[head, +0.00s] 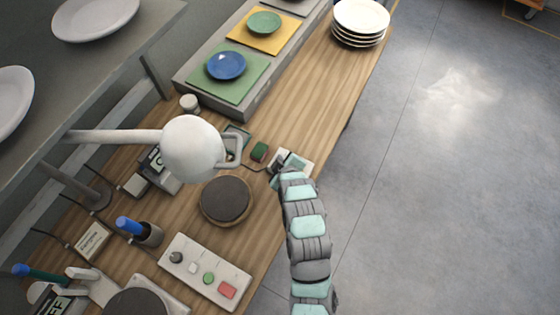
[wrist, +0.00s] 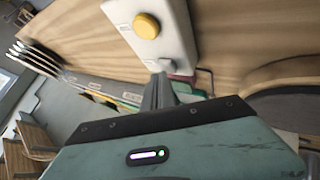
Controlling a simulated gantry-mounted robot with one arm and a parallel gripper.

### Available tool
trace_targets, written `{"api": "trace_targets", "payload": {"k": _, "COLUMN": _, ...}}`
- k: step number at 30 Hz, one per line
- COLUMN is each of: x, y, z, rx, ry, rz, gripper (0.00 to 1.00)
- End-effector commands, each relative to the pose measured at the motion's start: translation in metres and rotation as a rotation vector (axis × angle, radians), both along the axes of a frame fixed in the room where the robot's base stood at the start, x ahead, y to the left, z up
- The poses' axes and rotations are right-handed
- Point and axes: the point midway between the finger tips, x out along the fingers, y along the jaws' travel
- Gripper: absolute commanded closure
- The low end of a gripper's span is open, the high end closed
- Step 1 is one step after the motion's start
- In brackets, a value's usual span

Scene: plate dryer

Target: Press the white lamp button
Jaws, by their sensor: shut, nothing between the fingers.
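A small white button box (wrist: 165,28) shows at the top of the wrist view, with a round yellow button (wrist: 146,26) and a smaller pale grey-white button (wrist: 167,65). My gripper (wrist: 159,77) is shut and empty, its tips right at the pale button; I cannot tell whether they touch it. In the head view my gripper (head: 279,167) is over the white box (head: 307,168), near the table's right edge, and hides most of it. The white lamp (head: 192,148) has a round head on a horizontal arm, left of the box.
A panel (head: 190,268) with several coloured buttons lies at the front. A round dark pad (head: 226,199) and a small green block (head: 259,151) lie left of my gripper. Stacked plates (head: 361,20) stand at the far end. The floor at right is clear.

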Motion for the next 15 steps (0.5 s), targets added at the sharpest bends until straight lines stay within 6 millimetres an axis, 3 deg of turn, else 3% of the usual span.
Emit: {"api": "trace_targets", "payload": {"k": 15, "x": 0.0002, "y": -0.0002, "z": 0.0110, "rx": 0.000, "ry": -0.001, "rz": 0.000, "gripper": 1.00}}
